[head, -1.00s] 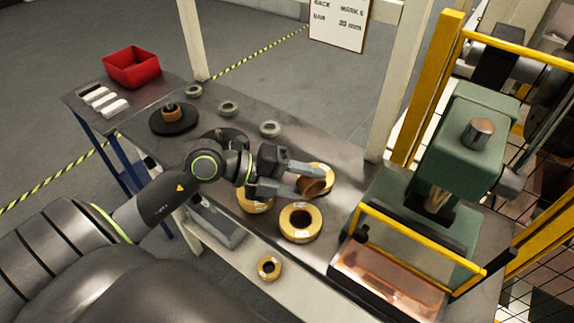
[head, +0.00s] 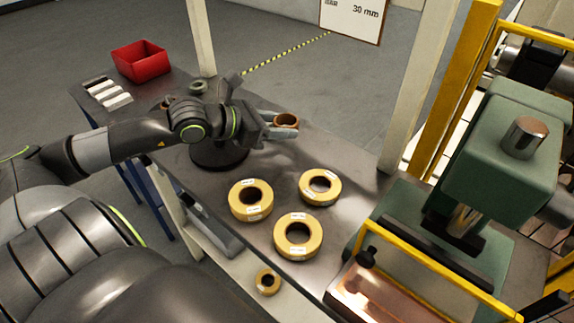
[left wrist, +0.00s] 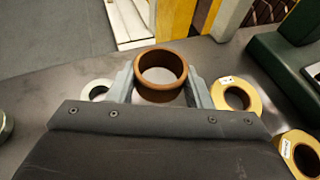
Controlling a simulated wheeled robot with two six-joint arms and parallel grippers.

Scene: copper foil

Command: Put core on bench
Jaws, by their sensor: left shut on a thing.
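My left gripper (head: 277,125) is shut on a brown ring-shaped core (head: 287,121). It holds the core above the far middle part of the metal bench (head: 345,220). In the left wrist view the core (left wrist: 161,72) sits between the two grey fingers, with its round opening facing up. I cannot tell the exact height of the core over the bench. My right gripper is not in view.
Three yellow rolls (head: 250,200), (head: 320,187), (head: 298,236) lie on the bench nearer me. A smaller roll (head: 268,281) lies at the front. A green press (head: 500,150) with a yellow guard stands right. A red bin (head: 141,61) stands far left.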

